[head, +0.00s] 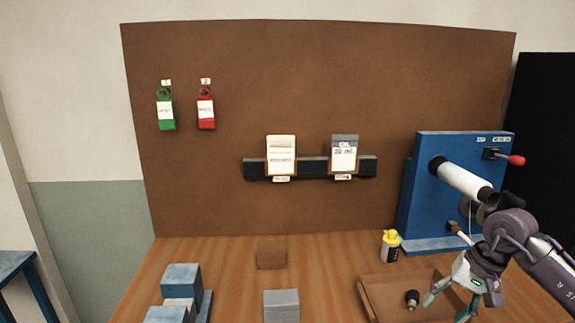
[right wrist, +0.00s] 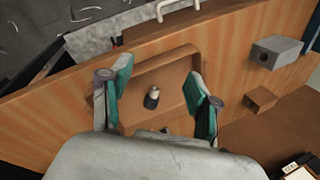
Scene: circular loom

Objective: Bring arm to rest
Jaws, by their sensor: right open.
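My right gripper (head: 452,304) comes in from the right edge in the head view, above the front right of the table. Its two teal-padded fingers are spread, with nothing between them. In the right wrist view the open fingers (right wrist: 160,88) point down over a brown wooden tray (right wrist: 190,62). A small dark piece with a light top (right wrist: 152,97) is in the tray, below the gap between the fingers; it also shows in the head view (head: 412,298). My left gripper is in neither view.
A blue machine (head: 420,190) with a white cylinder (head: 463,183) and red-knobbed lever (head: 516,160) stands close behind my right arm. A yellow-topped bottle (head: 390,246) is left of it. A grey block (head: 281,305), brown block (head: 271,254) and blue blocks (head: 181,280) stand further left.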

